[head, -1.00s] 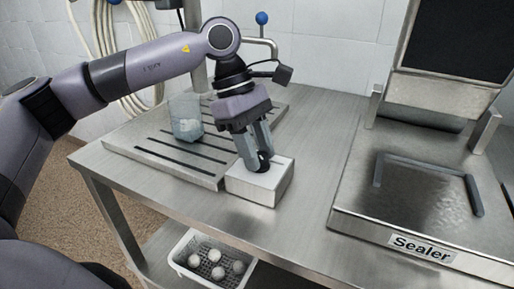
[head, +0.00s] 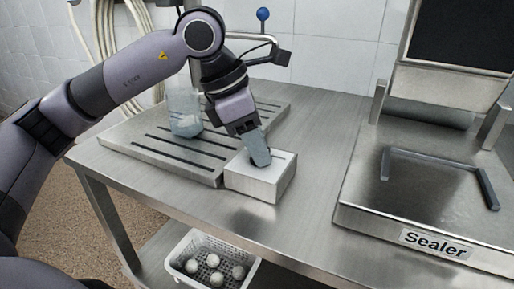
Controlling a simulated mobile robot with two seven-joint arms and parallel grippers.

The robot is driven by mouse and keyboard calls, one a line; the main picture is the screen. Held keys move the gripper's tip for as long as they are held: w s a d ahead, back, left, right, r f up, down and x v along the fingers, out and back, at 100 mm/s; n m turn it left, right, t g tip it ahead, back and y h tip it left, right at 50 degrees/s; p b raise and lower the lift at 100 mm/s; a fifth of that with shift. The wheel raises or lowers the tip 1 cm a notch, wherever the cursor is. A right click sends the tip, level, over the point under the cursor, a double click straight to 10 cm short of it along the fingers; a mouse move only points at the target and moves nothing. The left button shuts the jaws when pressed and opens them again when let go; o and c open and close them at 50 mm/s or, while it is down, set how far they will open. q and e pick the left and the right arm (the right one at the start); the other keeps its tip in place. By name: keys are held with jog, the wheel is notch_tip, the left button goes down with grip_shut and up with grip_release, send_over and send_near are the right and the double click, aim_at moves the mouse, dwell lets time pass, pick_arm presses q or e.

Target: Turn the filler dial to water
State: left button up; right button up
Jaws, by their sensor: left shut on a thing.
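The filler control box (head: 262,185) is a small white box at the front of the steel table. Its dark dial on top is mostly hidden by my left gripper (head: 260,164). My left gripper points down onto the box top and is shut on the dial. The dial's setting and any labels cannot be read. The slotted filler tray (head: 160,151) lies beside and behind the box. A clear container with pale contents (head: 185,115) stands on the tray. My right gripper is not in view.
A sealer (head: 420,205) with a raised dark lid stands at the right. A white perforated basket (head: 205,262) with several pale balls sits below the table. A blue-knobbed tap (head: 263,14) is behind. The tabletop between box and sealer is clear.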

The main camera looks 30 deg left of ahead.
pick_arm(q)
jog(key=n+t+y+b, duration=0.1)
jog(key=n, duration=0.3)
jog(key=shift+s+d, duration=0.1)
jog(key=shift+d, duration=0.05)
jog(key=n+y, duration=0.1)
jog(key=n, duration=0.1)
jog(key=n+b, duration=0.1)
jog(key=n, duration=0.1)
jog(key=shift+n+t+y, duration=0.4)
jog(key=shift+r, duration=0.1)
jog(key=o, duration=1)
jog(key=shift+o, duration=0.2)
jog(key=v, duration=0.7)
jog(key=shift+p, duration=0.4)
jog(key=shift+d, duration=0.15)
